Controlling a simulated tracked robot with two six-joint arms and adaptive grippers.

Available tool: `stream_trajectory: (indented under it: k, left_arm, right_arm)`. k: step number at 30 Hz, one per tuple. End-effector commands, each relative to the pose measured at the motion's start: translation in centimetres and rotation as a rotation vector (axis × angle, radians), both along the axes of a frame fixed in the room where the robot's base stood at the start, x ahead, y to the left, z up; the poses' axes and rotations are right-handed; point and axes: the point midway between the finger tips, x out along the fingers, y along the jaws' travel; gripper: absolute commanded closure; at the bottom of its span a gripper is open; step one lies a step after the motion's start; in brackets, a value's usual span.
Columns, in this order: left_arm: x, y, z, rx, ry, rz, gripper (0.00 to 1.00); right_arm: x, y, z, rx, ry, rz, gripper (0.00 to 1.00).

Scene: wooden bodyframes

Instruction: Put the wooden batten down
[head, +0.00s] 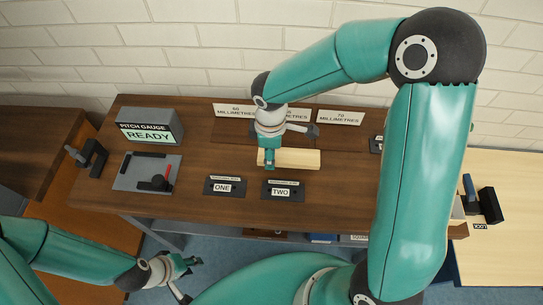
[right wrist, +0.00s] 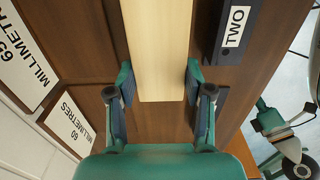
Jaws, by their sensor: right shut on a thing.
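The wooden batten (head: 302,159) is a pale, straight bar over the dark brown table (head: 215,160), behind the plates marked ONE and TWO. My right gripper (head: 279,148) is above it with its fingers shut on its sides. In the right wrist view the batten (right wrist: 163,50) runs lengthwise between the two fingers of the right gripper (right wrist: 157,82). I cannot tell whether its underside touches the table top. My left gripper (head: 186,279) is empty and open, low in front of the table; part of the left arm also shows in the right wrist view.
Plates ONE (head: 223,187) and TWO (head: 283,190) lie near the front edge. Millimetre signs, including 70 (head: 340,117), stand along the back. The pitch gauge (head: 150,130) reading READY and a grey tray (head: 147,172) are at the left. Table space between tray and batten is clear.

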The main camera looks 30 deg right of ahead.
Motion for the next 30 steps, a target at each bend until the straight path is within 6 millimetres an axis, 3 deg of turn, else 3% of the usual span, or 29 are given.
stream_trajectory:
  k: [5, 16, 17, 21, 30]
  left_arm:
    - [0.0, 0.0, -0.1, 0.0, 0.0, 0.0, 0.67]
    - [0.0, 0.0, -0.4, 0.0, 0.0, 0.0, 0.67]
    - [0.0, 0.0, -0.4, 0.0, 0.0, 0.0, 0.67]
    - [0.0, 0.0, -0.3, 0.0, 0.0, 0.0, 0.67]
    - [0.0, 0.0, -0.3, 0.0, 0.0, 0.0, 0.67]
  right_arm:
    - [0.0, 0.0, -2.5, 0.0, 0.004, 0.0, 0.87]
    - [0.0, 0.1, -3.0, -0.001, 0.001, 0.001, 0.87]
    - [0.0, 0.1, -3.0, -0.001, 0.001, 0.001, 0.47]
    - [0.0, 0.1, -2.9, 0.0, 0.001, 0.001, 0.24]
    - [0.0, 0.1, -2.8, 0.0, 0.001, 0.002, 0.24]
